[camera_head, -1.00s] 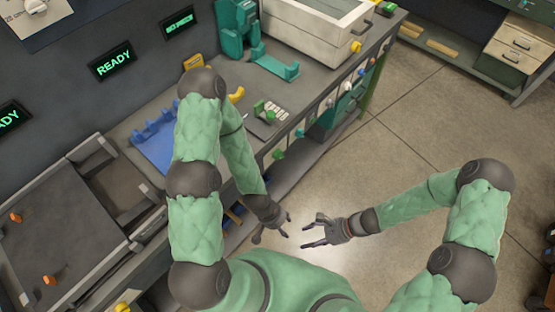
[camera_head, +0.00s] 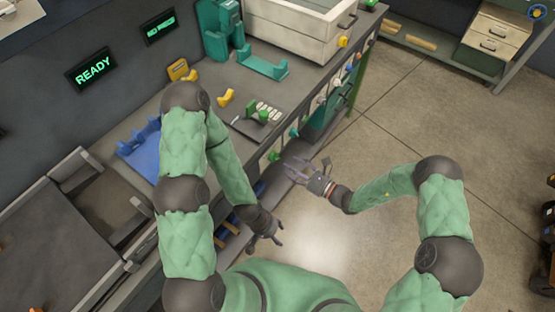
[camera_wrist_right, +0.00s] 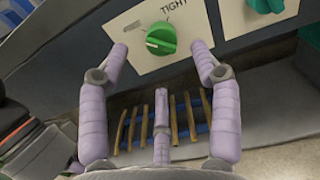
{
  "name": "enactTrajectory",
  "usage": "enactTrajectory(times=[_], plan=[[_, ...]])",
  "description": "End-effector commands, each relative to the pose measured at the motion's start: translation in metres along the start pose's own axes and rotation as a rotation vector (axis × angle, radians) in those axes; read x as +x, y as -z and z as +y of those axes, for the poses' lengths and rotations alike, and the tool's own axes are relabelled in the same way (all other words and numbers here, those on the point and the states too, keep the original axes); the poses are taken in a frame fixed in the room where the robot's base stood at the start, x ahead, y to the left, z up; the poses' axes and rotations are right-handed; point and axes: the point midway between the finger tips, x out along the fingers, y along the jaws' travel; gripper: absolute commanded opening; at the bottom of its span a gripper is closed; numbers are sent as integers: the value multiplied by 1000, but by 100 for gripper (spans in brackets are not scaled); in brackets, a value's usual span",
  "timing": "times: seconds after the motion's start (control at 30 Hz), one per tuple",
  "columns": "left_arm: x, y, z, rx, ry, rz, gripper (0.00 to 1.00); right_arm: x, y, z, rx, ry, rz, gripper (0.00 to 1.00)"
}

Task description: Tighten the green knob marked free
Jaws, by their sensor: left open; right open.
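A round green knob (camera_wrist_right: 161,38) sits on a white plate (camera_wrist_right: 140,62) in the right wrist view. "TIGHT" is printed above it to the right; any other wording is too small to read. A pale mark on the knob points to the left. My right gripper (camera_wrist_right: 163,62) is open, its two outer fingers to the left and right of the knob, apart from it. In the head view my right gripper (camera_head: 293,168) is in front of the counter front. My left gripper (camera_head: 265,238) is open and empty, low beside the counter.
Another green knob (camera_wrist_right: 266,4) is partly in view at the right wrist view's top right. Below the plate are several wooden sticks (camera_wrist_right: 175,115) in a blue rack. In the head view, a blue holder (camera_head: 140,150) stands on the counter. Open floor (camera_head: 400,120) lies to the right.

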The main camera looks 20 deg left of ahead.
Motion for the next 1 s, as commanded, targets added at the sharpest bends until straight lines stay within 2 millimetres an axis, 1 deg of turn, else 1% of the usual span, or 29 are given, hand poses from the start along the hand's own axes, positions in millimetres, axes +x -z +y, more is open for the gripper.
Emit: enactTrajectory(times=[0.03, 0.1, 0.2, 0.33, 0.5, 0.8, 0.87, 0.9, 1.0], plan=[[4, 0, -2, 0, 0, 0, 56, 11, 2, 2, -2, -5, -1, 64], [7, 0, -2, 0, 0, 0, 56, 23, 2, 2, -2, -5, 0, 64], [10, 0, -4, 0, 0, 0, 56, 39, 2, 2, -1, -5, 1, 64], [14, 0, -5, 0, 0, 0, 56, 54, 1, 1, -2, -3, 0, 64], [15, 0, -6, 0, 0, 0, 56, 64, 1, 1, 1, -2, 1, 64], [15, 0, -5, 0, 0, 0, 56, 65, 0, 1, 1, -1, 1, 64], [15, 0, -5, 0, 0, 0, 56, 65, 0, 1, 1, -1, 1, 47], [15, 1, -5, 0, 0, 0, 56, 65, 0, 1, 1, -1, 1, 36], [15, 0, -5, 0, 0, 0, 56, 65, 0, 0, 0, -1, 1, 10]])
